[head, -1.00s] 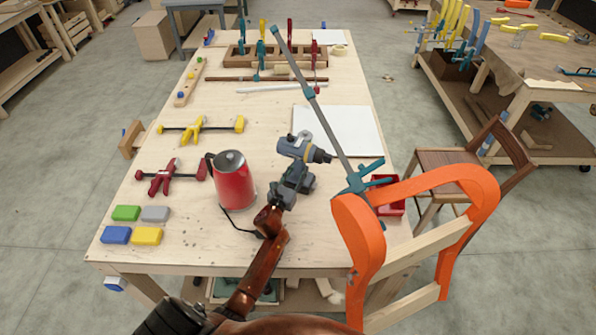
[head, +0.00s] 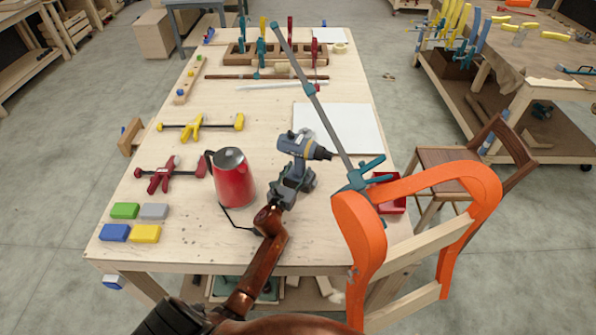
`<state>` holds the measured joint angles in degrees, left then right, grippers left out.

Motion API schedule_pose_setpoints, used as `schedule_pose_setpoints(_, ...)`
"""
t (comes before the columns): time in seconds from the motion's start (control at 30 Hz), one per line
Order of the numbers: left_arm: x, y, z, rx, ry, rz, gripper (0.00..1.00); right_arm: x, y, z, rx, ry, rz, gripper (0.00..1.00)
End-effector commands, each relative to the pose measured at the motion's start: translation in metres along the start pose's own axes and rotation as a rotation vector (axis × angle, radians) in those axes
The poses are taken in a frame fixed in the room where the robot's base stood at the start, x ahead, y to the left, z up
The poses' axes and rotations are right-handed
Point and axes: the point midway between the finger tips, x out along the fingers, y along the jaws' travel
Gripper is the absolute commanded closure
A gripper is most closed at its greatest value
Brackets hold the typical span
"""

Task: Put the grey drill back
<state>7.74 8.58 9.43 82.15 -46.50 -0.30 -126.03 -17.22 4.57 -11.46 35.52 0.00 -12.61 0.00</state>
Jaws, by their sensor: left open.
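The grey drill (head: 300,143) stands on the workbench, right of the red kettle, with its dark chuck pointing right. Its lower part is partly hidden by my left gripper (head: 291,184). My left gripper is open and reaches in from below, at the drill's handle and base. The fingers are dark and overlap the drill, so I cannot tell whether they touch it. My right gripper is not in view.
A red kettle (head: 232,178) stands close left of the gripper. A long bar clamp (head: 327,125) slants past the drill on the right to an orange chair form (head: 420,225). A white sheet (head: 352,128) lies behind. Coloured blocks (head: 146,233) sit front left.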

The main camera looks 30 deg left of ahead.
Motion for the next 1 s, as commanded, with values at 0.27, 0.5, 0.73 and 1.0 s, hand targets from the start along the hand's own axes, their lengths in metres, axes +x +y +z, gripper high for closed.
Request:
schedule_pose_setpoints(0.27, 0.001, 0.0, 0.009, -0.001, -0.003, -0.001, 0.51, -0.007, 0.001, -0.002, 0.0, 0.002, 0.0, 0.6)
schedule_pose_setpoints(0.5, -0.031, 0.001, 0.015, 0.001, 0.0, 0.0, 0.51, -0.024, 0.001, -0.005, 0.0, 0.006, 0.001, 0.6)
schedule_pose_setpoints(0.73, -0.082, 0.0, 0.014, 0.0, -0.002, 0.0, 0.51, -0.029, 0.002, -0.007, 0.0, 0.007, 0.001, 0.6)
schedule_pose_setpoints(1.0, -0.115, 0.0, 0.014, -0.001, -0.004, -0.001, 0.51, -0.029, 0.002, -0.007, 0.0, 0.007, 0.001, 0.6)
